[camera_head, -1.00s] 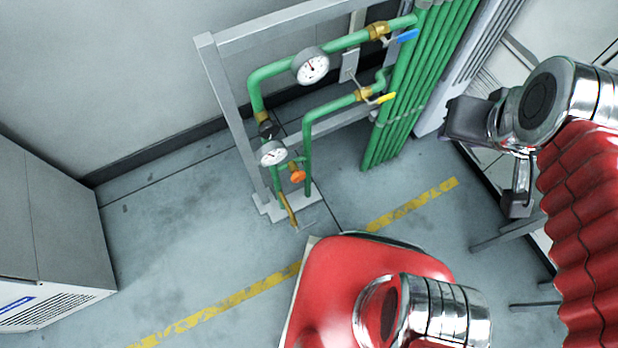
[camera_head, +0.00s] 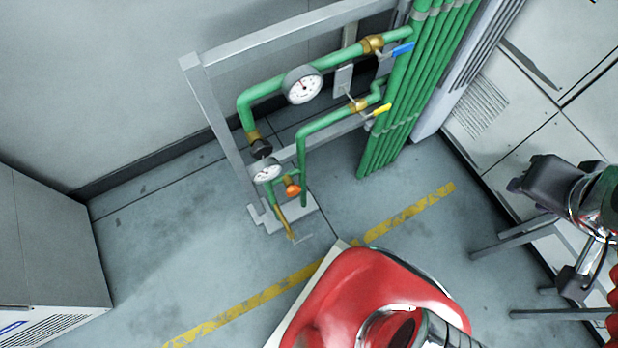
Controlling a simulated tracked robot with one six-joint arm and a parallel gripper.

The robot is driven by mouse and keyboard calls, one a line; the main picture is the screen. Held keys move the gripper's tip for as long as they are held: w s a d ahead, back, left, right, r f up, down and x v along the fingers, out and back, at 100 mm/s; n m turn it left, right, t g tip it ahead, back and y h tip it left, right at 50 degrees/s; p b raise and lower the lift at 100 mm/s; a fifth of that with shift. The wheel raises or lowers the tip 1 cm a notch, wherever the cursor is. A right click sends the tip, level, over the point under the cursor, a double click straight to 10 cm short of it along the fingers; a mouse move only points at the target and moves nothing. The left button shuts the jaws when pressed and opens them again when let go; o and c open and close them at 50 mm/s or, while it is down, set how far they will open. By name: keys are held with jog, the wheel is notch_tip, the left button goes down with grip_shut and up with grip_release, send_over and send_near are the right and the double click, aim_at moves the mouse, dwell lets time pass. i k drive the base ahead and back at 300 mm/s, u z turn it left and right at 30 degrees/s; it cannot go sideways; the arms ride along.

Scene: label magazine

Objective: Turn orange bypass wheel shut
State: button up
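The small orange bypass wheel (camera_head: 292,190) sits on the short green bypass pipe, low on the pipe rig, just right of the lower gauge (camera_head: 267,171). Nothing touches it. Whether its valve is open or shut cannot be told from here. My gripper (camera_head: 574,284) is at the far right, well apart from the wheel and the pipes. Its fingers are small and partly seen edge-on, so their opening is unclear. No object shows in it.
An upper gauge (camera_head: 302,85), a blue lever (camera_head: 402,50) and a yellow lever (camera_head: 381,110) are on the green pipes above the wheel. A grey frame (camera_head: 215,115) stands around the rig. A grey cabinet (camera_head: 50,240) is at left.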

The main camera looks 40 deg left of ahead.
aim_at(292, 191)
jog(key=z, duration=0.25)
jog(key=k, duration=1.6)
jog(key=u, duration=1.15)
jog(key=i, duration=0.95)
jog(key=u, duration=0.05)
